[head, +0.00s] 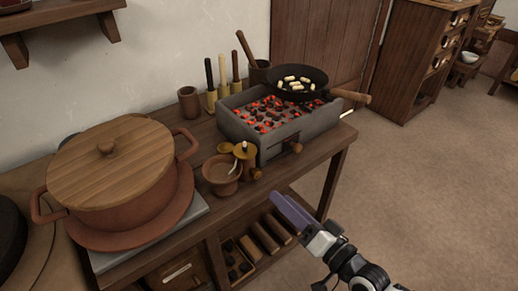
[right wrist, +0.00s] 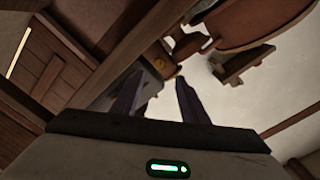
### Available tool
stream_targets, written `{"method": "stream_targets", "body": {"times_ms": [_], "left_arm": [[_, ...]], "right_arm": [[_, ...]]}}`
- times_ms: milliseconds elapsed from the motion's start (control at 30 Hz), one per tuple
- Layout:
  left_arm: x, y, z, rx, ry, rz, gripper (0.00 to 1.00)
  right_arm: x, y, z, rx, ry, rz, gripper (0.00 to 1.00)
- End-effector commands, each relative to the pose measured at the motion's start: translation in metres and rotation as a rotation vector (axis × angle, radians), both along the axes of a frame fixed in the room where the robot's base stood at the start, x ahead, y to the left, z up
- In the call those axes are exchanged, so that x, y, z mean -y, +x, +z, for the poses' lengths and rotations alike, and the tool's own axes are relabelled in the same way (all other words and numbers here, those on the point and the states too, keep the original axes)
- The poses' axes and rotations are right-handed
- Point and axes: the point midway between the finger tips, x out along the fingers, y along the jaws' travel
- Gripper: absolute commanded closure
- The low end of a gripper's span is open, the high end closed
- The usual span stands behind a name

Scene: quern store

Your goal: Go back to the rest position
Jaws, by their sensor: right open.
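My right gripper (head: 292,213) comes in from the lower right in the head view, just in front of the wooden table's (head: 318,160) front edge. Its purple fingers are empty. In the right wrist view the two fingers of the gripper (right wrist: 158,100) stand apart with nothing between them. My left gripper is in neither view.
The table bears a lidded clay pot (head: 130,205), a small clay bowl (head: 221,177) and a grey brazier (head: 300,135) with glowing coals. A black pan (head: 318,97) sits over the brazier, its handle sticking out right. Open floor (head: 430,185) lies right.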

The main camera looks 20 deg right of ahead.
Motion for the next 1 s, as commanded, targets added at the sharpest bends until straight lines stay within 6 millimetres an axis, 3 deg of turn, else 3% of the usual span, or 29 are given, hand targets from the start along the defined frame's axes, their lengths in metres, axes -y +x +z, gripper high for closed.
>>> {"method": "stream_targets", "body": {"times_ms": [133,233,400,500,600,700,1000], "left_arm": [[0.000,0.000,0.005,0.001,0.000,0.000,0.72],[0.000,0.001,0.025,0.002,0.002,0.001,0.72],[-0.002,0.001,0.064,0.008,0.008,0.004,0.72],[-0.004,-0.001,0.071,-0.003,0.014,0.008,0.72],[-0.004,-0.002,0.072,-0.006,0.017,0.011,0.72],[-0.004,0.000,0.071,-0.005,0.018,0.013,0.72],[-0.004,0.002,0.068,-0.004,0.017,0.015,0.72]], "right_arm": [[-0.003,-0.003,-0.001,-0.011,-0.019,0.005,0.60],[-0.019,-0.023,-0.009,-0.071,-0.141,0.034,0.60],[-0.044,-0.090,-0.044,-0.261,-0.541,0.145,0.60],[-0.044,-0.129,-0.063,-0.366,-0.741,0.213,0.60],[-0.040,-0.154,-0.076,-0.434,-0.861,0.262,0.60],[-0.037,-0.162,-0.082,-0.457,-0.906,0.281,0.60],[-0.037,-0.162,-0.084,-0.456,-0.907,0.282,0.60]]}}
